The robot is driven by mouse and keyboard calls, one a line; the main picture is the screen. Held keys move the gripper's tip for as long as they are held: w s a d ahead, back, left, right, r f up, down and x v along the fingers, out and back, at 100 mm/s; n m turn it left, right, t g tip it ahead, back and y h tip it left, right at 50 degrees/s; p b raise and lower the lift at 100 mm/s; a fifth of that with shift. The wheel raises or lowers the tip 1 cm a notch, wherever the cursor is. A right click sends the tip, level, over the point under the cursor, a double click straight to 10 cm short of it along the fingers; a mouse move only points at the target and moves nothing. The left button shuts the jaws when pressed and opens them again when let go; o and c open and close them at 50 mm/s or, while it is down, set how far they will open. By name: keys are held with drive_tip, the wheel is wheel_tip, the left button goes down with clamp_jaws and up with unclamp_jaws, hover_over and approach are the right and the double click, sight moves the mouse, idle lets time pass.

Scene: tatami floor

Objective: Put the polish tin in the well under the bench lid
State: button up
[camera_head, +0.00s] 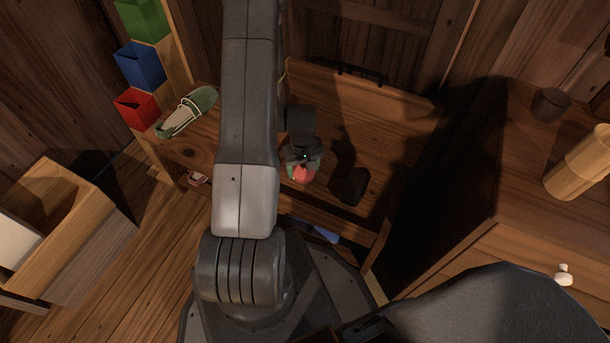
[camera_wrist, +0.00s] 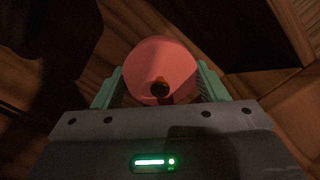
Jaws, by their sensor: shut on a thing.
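My gripper (camera_head: 303,170) is shut on a round red tin, which I take for the polish tin (camera_head: 305,174). In the wrist view the tin (camera_wrist: 160,72) is a pink-red disc with a small dark spot, between the two green fingers (camera_wrist: 160,88). It is held in front of a broad wooden panel (camera_head: 395,130) of the bench, apparently the lid, with a dark bar (camera_head: 360,75) along its top edge. I cannot tell how far the lid is raised. My arm hides part of the bench, and the well is not clearly visible.
A dark object (camera_head: 355,186) is right of my gripper. A cabinet (camera_head: 490,180) with a dark cup (camera_head: 551,104) stands right. An open wooden box (camera_head: 75,215) is left.

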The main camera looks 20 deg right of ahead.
sight(303, 170)
drive_tip(key=shift+f+b, duration=0.5)
drive_tip(key=shift+f, duration=1.15)
drive_tip(key=shift+f, duration=0.25)
drive_tip(key=o, duration=1)
drive_tip(key=shift+r, duration=0.1)
wheel_tip(303, 170, up, 12)
drive_tip(key=p, duration=0.4)
drive_tip(key=shift+r, duration=0.15)
